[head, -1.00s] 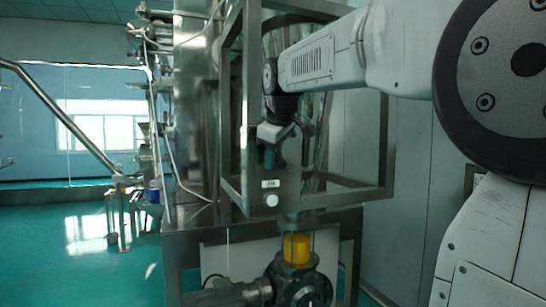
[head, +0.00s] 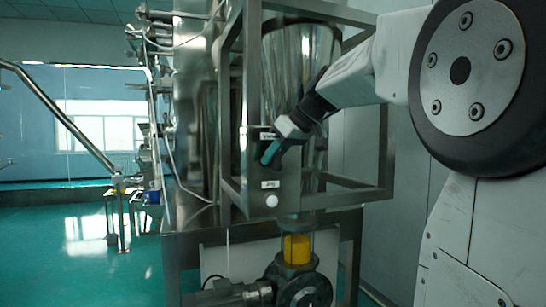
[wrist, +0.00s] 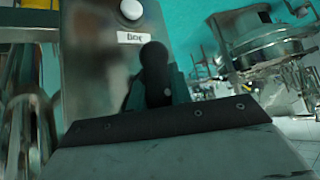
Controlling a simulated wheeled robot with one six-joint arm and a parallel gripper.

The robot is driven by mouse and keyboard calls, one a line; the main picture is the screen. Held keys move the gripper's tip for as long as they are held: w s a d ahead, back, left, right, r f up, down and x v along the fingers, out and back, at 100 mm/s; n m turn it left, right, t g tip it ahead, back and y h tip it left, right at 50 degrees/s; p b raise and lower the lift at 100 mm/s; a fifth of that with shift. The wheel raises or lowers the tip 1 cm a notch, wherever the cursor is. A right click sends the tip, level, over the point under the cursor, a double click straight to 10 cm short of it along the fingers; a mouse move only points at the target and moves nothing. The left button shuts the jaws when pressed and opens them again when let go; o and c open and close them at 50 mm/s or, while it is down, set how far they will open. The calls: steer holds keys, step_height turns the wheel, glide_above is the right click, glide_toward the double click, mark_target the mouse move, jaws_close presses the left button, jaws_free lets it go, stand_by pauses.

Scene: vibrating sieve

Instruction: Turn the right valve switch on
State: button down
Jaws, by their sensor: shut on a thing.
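A grey metal control panel (head: 258,195) is fixed to the front of the steel frame. In the wrist view, a black rounded switch handle (wrist: 154,66) stands out from the panel (wrist: 90,60), between my teal fingers. My gripper (head: 270,153) is at the upper part of the panel in the head view, tilted, coming in from the upper right. My gripper (wrist: 157,92) is shut on this handle. In the head view the gripper hides most of the handle. I cannot read the switch's position.
A white round button (head: 271,200) sits below a small label (head: 270,184) on the panel. Steel frame bars (head: 340,195) surround the shiny cylinder (head: 295,60) beside my arm. A yellow part (head: 297,248) is below. Open green floor (head: 75,255) lies at the left.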

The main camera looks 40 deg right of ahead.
steer(key=t+y, duration=0.1)
steer(key=y, duration=0.1)
steer(key=m+y, duration=0.1)
steer(key=shift+d+r+m+t+y, duration=0.1)
steer(key=shift+d+m+t+y, duration=0.05)
steer(key=shift+m+t+y, duration=0.2)
stand_by(0.3)
steer(key=c, duration=1.5)
jaws_free()
steer(key=shift+c, duration=0.2)
steer(key=shift+s, duration=0.1)
steer(key=v, duration=0.7)
steer(key=shift+s+d, duration=0.3)
steer(key=shift+d, duration=0.05)
